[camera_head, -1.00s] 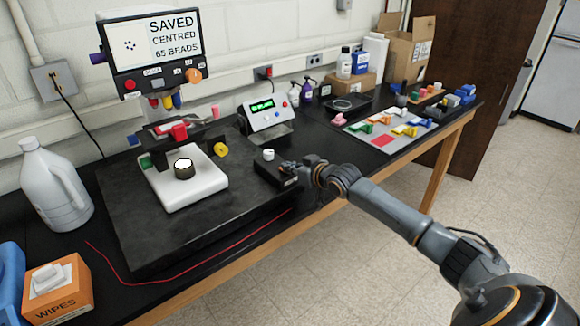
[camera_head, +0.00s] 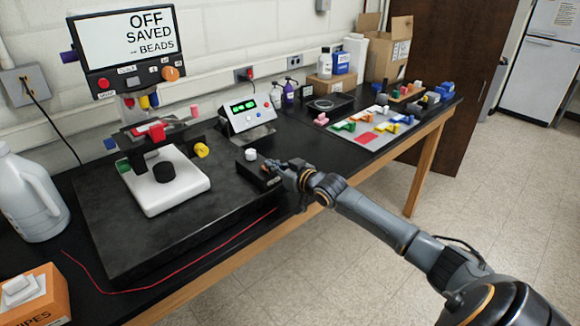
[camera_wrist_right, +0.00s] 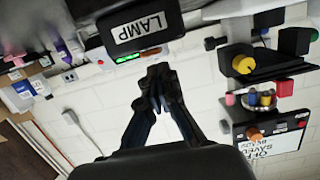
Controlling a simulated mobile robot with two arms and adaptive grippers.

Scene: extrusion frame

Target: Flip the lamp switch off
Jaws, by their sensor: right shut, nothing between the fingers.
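The lamp switch box (camera_head: 250,173) is a small black box with a white knob (camera_head: 251,154) on top, at the right end of the black slab. In the right wrist view its face with the LAMP label (camera_wrist_right: 142,30) is at the top. My right gripper (camera_head: 272,169) is beside the box's right end, shut and empty; its fingertips also show in the right wrist view (camera_wrist_right: 160,72), just below the label. The switch lever cannot be made out. The round stage centre (camera_head: 164,171) on the white microscope base (camera_head: 195,188) is dark. My left gripper is out of view.
The screen (camera_head: 125,43) reads OFF, SAVED, -- BEADS. A console with a green display (camera_head: 246,114) stands behind the box. A red thread (camera_head: 165,283) lies along the table's front. Coloured parts on a grey mat (camera_head: 352,132) are to the right.

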